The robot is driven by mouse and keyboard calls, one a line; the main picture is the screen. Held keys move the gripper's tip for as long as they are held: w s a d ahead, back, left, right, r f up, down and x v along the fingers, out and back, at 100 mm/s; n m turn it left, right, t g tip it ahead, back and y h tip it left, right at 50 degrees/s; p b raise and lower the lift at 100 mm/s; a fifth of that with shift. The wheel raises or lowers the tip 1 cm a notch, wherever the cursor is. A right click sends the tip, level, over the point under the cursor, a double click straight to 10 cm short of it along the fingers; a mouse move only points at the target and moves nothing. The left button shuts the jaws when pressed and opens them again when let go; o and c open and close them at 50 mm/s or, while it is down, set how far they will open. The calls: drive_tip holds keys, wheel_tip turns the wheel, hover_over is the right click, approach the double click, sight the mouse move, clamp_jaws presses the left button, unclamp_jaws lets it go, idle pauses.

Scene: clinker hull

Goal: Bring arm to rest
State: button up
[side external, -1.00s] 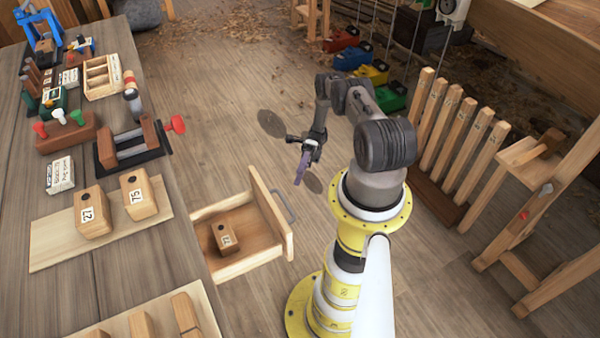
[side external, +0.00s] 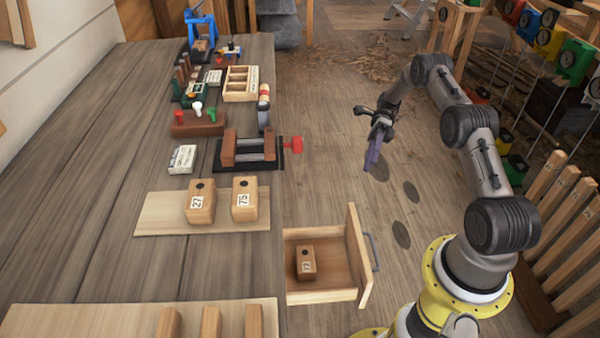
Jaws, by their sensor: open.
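My gripper (side external: 372,157) hangs over the open floor to the right of the workbench, with its purple fingers pointing down. It is open and nothing shows between its fingers. My arm is bent, rising from the yellow base at the lower right and reaching back to the left. The gripper is apart from the bench and beyond the open drawer (side external: 322,296), which sticks out from the bench's right side. A wooden block with a number label (side external: 306,262) lies in the drawer.
On the bench (side external: 105,190), blocks labelled 27 (side external: 200,203) and 75 (side external: 245,200) stand on a board (side external: 160,215). A vise with a red handle (side external: 250,150) overhangs the bench edge. Wooden posts (side external: 553,180) stand at the right. Floor around the gripper is clear.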

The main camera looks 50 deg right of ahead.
drive_tip(key=w+a+r+n+h, duration=0.1)
drive_tip(key=a+r+n+h, duration=0.15)
drive_tip(key=r, duration=0.45)
drive_tip(key=w+a+r+n+h, duration=0.1)
drive_tip(key=a+r+n+h, duration=0.1)
drive_tip(key=a+r, duration=0.35)
drive_tip(key=s+a+r+n+t+h, duration=0.1)
drive_tip(key=s+a+r+n+h, duration=0.1)
drive_tip(key=a+r+n, duration=0.3)
drive_tip(key=s+a+r+n+t+h, duration=0.1)
drive_tip(key=s+a+r+h, duration=0.2)
drive_tip(key=r, duration=0.5)
drive_tip(key=s+a+r+n+t+h, duration=0.3)
drive_tip(key=s+a+n+t, duration=0.15)
drive_tip(key=s+n, duration=0.5)
drive_tip(key=s+d+f+n+t+h, duration=0.1)
drive_tip(key=s+f+n+t, duration=0.3)
drive_tip(key=n, duration=0.4)
drive_tip(key=shift+s+f+n, duration=0.15)
drive_tip(key=shift+s+n, duration=0.1)
drive_tip(key=shift+n, duration=0.05)
